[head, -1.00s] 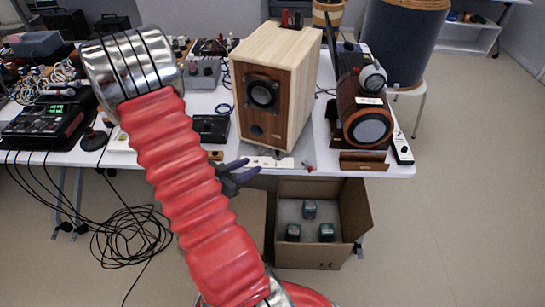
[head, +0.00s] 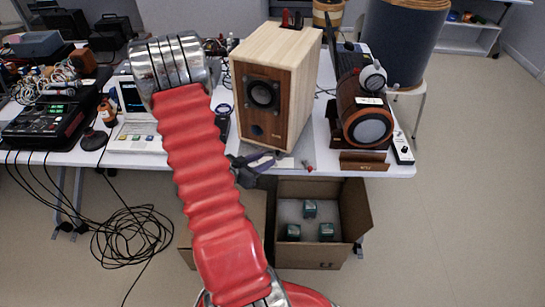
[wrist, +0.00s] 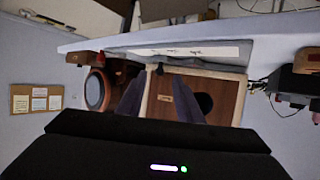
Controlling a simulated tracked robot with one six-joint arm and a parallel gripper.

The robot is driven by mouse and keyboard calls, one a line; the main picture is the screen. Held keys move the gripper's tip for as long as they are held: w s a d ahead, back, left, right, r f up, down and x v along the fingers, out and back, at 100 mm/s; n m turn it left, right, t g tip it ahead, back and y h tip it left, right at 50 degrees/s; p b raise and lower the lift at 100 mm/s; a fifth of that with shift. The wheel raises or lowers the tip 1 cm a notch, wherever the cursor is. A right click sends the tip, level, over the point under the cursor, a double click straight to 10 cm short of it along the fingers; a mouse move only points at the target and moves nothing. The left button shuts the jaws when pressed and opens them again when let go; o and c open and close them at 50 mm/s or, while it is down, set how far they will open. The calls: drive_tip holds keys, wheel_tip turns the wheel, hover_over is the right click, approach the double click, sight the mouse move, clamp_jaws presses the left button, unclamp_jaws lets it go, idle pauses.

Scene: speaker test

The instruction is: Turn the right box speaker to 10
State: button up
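A pale wooden box speaker (head: 285,85) stands upright on the table in the head view, with a black round driver and a dark round port on its front. Its brown front (wrist: 215,97) also shows in the wrist view, upside down. A white printed strip (head: 284,162) lies at the table edge before it, and also in the wrist view (wrist: 185,51). My gripper (head: 264,161) is near that edge, in front of the speaker's lower front. In the wrist view its two fingers are apart with nothing held between them (wrist: 158,88). Contact cannot be told.
An open cardboard box (head: 310,255) with several small cubes sits below the edge. Electronics crowd the table's left side.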

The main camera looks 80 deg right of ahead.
sight(276, 154)
drive_tip(key=shift+x, duration=3)
drive_tip(key=shift+c, duration=0.2)
clamp_jaws()
